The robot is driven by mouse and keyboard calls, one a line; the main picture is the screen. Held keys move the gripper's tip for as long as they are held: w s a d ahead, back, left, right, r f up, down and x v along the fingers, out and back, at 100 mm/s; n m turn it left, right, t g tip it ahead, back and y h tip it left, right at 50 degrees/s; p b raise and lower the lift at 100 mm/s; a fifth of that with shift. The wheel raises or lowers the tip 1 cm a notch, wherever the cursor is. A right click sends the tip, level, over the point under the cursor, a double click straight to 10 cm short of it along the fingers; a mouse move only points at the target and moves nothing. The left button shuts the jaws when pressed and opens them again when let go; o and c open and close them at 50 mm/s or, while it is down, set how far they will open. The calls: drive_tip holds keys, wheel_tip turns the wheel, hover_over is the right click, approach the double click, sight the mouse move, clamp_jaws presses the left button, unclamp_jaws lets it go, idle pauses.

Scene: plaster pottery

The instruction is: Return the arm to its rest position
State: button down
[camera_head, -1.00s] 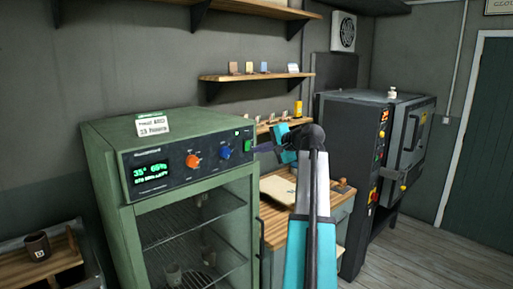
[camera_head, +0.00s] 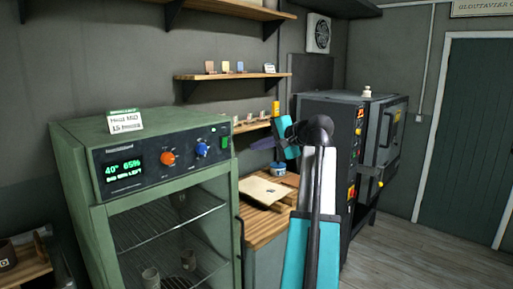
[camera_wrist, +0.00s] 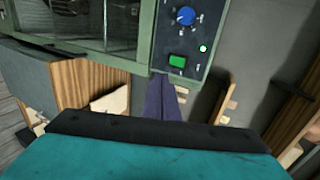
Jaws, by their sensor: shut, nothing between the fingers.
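My arm (camera_head: 316,200), teal, black and white, rises from the bottom of the head view and bends left at a black joint. My gripper (camera_head: 256,145) points left, a little to the right of the green cabinet's control panel. In the wrist view, the dark purple fingers of my gripper (camera_wrist: 162,86) lie together with nothing between them. Their tips show just below the cabinet panel with its green button (camera_wrist: 177,62); I cannot tell whether they are clear of it by much.
The green cabinet (camera_head: 75,165) stands left, its display lit and several cups inside. A wooden counter (camera_head: 262,226) with a board (camera_head: 266,191) and a small blue pot (camera_head: 278,168) lies behind my arm. A dark kiln (camera_head: 330,115) stands right. Floor is clear at right.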

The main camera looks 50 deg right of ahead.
drive_tip(key=shift+f, duration=0.1)
